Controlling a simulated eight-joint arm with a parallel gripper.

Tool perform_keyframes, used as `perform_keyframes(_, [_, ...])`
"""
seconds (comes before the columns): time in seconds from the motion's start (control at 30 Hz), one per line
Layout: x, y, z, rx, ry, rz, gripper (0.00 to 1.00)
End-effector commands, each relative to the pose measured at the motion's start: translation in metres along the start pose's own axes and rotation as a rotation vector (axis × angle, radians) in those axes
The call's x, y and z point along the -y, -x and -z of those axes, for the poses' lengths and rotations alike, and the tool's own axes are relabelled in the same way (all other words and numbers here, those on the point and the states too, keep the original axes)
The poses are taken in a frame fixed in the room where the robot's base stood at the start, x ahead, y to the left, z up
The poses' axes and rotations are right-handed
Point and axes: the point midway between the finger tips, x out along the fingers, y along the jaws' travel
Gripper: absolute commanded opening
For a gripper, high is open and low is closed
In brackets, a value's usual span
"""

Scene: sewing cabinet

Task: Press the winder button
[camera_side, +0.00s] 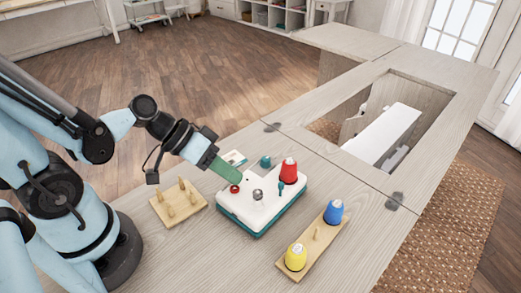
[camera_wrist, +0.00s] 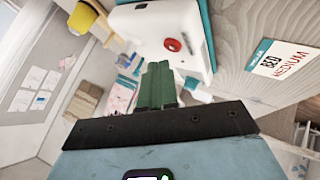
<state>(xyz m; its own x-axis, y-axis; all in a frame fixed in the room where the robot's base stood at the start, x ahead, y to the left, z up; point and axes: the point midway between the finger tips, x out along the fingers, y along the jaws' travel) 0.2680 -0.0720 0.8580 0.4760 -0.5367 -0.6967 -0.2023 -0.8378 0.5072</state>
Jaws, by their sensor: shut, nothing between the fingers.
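The winder (camera_side: 262,203) is a white box with a teal base on the table. Its red button (camera_side: 235,189) is at the left end of its top; it also shows in the wrist view (camera_wrist: 172,45). My gripper (camera_side: 238,180) has green fingers, shut and empty, with the tips just above and beside the red button in the side view. In the wrist view the fingertips (camera_wrist: 160,66) point toward the button, with a small gap in the picture. I cannot tell whether they touch. A silver knob (camera_side: 257,194) and a red thread cone (camera_side: 289,171) stand on the winder.
A wooden peg board (camera_side: 179,203) lies left of the winder. A wooden rack (camera_side: 315,242) with blue (camera_side: 333,212) and yellow (camera_side: 296,257) cones is at the front right. A printed card (camera_wrist: 283,60) lies near the winder. The cabinet opening (camera_side: 397,125) is behind right.

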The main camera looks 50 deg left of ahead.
Motion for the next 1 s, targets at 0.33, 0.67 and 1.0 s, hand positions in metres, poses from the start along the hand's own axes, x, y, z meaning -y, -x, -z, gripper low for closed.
perform_keyframes(0.33, [0.0044, -0.0057, -0.0039, 0.000, 0.000, 0.000, 0.00])
perform_keyframes(0.67, [0.0045, -0.0059, -0.0042, 0.000, 0.000, 0.000, 0.00])
perform_keyframes(1.0, [0.0064, -0.0085, -0.0057, 0.000, 0.000, 0.000, 0.00])
